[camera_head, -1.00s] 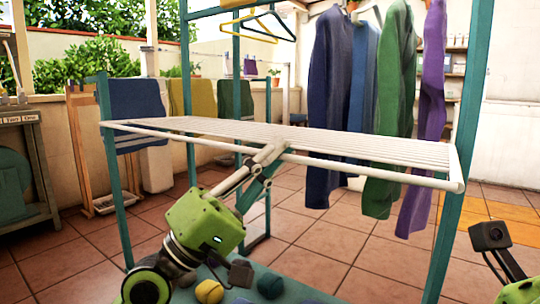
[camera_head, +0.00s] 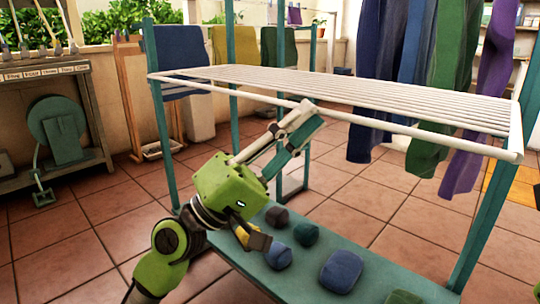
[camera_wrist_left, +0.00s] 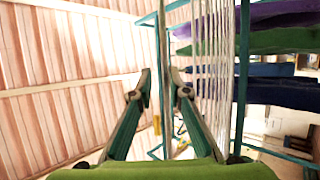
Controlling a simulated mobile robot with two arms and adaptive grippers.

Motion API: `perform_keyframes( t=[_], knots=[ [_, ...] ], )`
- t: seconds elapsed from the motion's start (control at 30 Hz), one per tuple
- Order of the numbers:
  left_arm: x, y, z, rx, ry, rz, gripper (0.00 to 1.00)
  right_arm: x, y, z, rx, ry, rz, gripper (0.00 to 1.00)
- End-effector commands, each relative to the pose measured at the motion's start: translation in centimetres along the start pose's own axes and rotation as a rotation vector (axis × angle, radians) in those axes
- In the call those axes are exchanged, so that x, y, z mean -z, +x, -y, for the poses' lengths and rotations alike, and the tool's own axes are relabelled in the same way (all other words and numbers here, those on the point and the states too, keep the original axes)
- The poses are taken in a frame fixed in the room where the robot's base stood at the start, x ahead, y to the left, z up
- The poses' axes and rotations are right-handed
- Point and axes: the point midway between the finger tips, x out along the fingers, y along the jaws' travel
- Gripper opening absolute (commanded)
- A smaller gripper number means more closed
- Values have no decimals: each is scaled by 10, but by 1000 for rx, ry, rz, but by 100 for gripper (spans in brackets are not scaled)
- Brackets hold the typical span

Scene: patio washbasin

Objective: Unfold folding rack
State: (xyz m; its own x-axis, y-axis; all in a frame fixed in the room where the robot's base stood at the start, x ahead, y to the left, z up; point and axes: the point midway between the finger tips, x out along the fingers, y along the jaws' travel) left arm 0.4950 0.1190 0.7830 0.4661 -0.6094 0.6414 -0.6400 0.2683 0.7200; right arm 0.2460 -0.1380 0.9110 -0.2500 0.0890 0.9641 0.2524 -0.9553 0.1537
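The folding rack (camera_head: 400,100) is a white slatted panel. It stands out level between the teal posts of the frame, with its long front bar towards me. My left gripper (camera_head: 308,112) reaches up from below to the middle of that front bar. In the left wrist view the two fingers (camera_wrist_left: 160,75) are apart, with a thin white bar of the rack (camera_wrist_left: 166,40) showing between them and gaps beside it. Whether a finger touches the bar cannot be told. My right gripper is out of view.
A teal lower shelf (camera_head: 225,247) holds several rolled cloths, including a blue one (camera_head: 341,271). Clothes, including a purple one (camera_head: 490,95), hang behind the rack. A workbench (camera_head: 45,72) stands at the left. Tiled floor (camera_head: 90,235) lies clear at the front left.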

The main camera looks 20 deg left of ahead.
Motion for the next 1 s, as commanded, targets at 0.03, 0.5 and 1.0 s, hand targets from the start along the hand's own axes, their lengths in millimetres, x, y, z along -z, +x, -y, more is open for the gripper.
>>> perform_keyframes(
  t=[0.03,0.5,1.0],
  knots=[
    [0,-10,-1,-4,-4,-5,14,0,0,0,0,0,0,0],
    [-2,-70,1,0,-1,4,14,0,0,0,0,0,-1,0],
    [-2,-71,0,0,0,5,14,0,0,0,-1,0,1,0]
  ],
)
